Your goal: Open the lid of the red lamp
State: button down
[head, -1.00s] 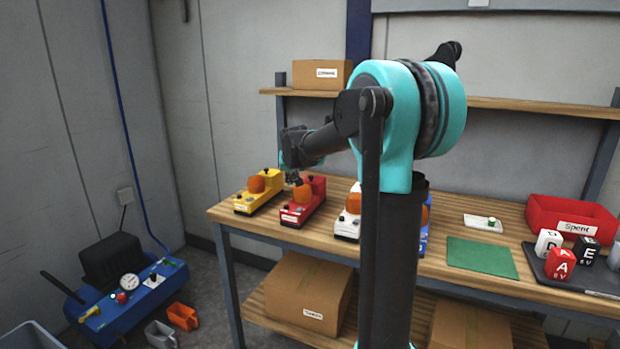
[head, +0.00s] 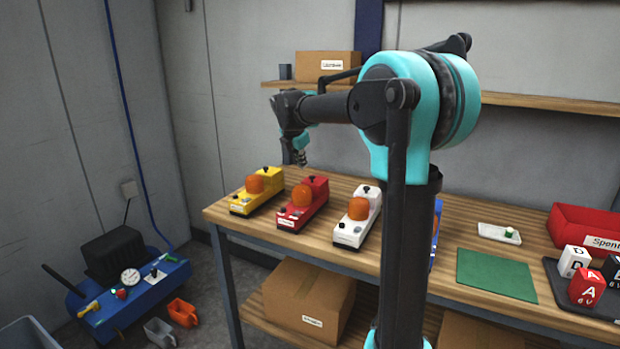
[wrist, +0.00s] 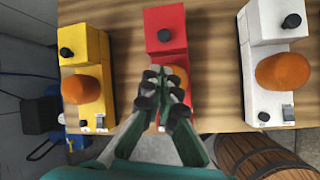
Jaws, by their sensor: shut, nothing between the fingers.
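The red lamp (head: 303,204) stands on the wooden bench between a yellow lamp and a white lamp. It has an orange dome and a red raised box with a black knob at its back end. In the wrist view the red lamp (wrist: 166,38) lies under my fingers, which hide much of its dome and front part. The raised box looks closed. My gripper (head: 298,157) hangs above the lamp's back end, apart from it. In the wrist view my gripper (wrist: 163,90) is shut and empty.
The yellow lamp (head: 257,191) stands to the left and the white lamp (head: 356,217) to the right, with narrow gaps. A green mat (head: 496,275), a white tray (head: 499,233) and a red bin (head: 585,228) are farther right. A shelf (head: 520,101) runs behind.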

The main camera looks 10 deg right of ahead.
aim_at(308, 182)
jog(key=shift+w+d+n, duration=0.15)
jog(key=shift+n, duration=0.25)
jog(key=x, duration=0.9)
jog(key=shift+w+f, duration=0.15)
jog(key=shift+f, duration=0.2)
jog(key=shift+d+r, duration=0.1)
jog(key=shift+w+d+r+g, duration=0.1)
jog(key=shift+w+r+g, duration=0.05)
jog(key=shift+r+g, duration=0.15)
